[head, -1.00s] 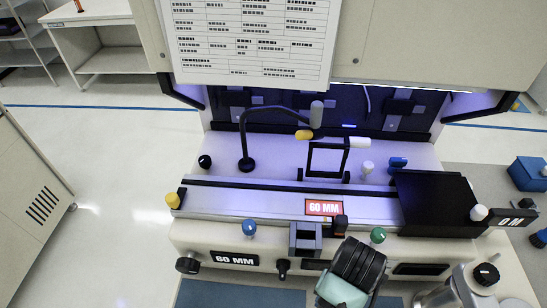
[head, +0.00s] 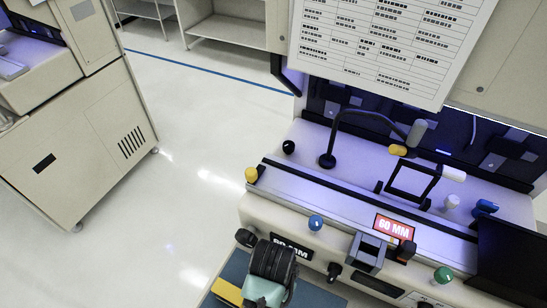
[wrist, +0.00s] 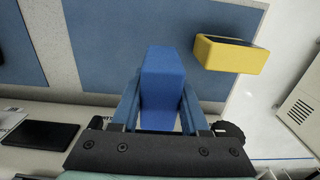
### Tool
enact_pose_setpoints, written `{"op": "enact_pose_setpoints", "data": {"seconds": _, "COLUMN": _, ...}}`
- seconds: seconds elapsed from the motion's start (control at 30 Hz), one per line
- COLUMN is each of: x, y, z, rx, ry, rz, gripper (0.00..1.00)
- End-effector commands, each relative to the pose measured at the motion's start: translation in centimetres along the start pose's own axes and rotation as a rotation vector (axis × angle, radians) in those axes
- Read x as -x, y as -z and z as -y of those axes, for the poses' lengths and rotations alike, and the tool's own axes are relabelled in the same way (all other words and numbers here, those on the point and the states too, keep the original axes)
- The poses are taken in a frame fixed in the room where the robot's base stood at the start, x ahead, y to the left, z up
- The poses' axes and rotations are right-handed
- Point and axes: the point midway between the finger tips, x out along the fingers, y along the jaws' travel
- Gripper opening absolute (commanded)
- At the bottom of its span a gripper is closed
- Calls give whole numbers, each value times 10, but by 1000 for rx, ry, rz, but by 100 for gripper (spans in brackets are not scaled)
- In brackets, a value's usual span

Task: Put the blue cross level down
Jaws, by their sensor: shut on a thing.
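The blue cross level (wrist: 163,85) shows in the wrist view as a long blue block, upright in the picture between my two fingers. My gripper (wrist: 160,112) is shut on it. Blue-grey panels (wrist: 210,25) with pale borders lie beyond the block; I cannot tell its height above them. In the head view my wrist, black and mint, is at the bottom, in front of the bench. My fingers and the level are hidden there.
A yellow block (wrist: 230,55) with a dark top is right of the level; its edge shows in the head view (head: 228,292). The bench front has a blue knob (head: 316,223), a grey bracket (head: 368,253) and a green knob (head: 443,275). Open floor (head: 190,215) lies left.

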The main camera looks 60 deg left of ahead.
Motion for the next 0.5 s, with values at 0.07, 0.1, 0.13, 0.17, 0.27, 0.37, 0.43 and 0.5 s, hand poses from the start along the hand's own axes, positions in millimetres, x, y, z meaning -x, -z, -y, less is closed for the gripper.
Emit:
{"op": "enact_pose_setpoints", "data": {"seconds": 0.07, "x": -12, "y": 0, "z": 0, "rx": 1, "ry": 0, "rz": 2, "gripper": 0}}
{"op": "enact_pose_setpoints", "data": {"seconds": 0.1, "x": -17, "y": 0, "z": 0, "rx": 0, "ry": 0, "rz": 2, "gripper": 0}}
{"op": "enact_pose_setpoints", "data": {"seconds": 0.13, "x": -19, "y": 0, "z": 0, "rx": 0, "ry": 0, "rz": 0, "gripper": 0}}
{"op": "enact_pose_setpoints", "data": {"seconds": 0.17, "x": -21, "y": 1, "z": 0, "rx": -1, "ry": 0, "rz": -1, "gripper": 0}}
{"op": "enact_pose_setpoints", "data": {"seconds": 0.27, "x": -32, "y": 0, "z": 0, "rx": -1, "ry": 0, "rz": 0, "gripper": 0}}
{"op": "enact_pose_setpoints", "data": {"seconds": 0.37, "x": -48, "y": 0, "z": 0, "rx": 0, "ry": 0, "rz": 2, "gripper": 0}}
{"op": "enact_pose_setpoints", "data": {"seconds": 0.43, "x": -56, "y": 0, "z": 0, "rx": 0, "ry": 0, "rz": 1, "gripper": 0}}
{"op": "enact_pose_setpoints", "data": {"seconds": 0.5, "x": -62, "y": 0, "z": 0, "rx": 0, "ry": 0, "rz": 0, "gripper": 0}}
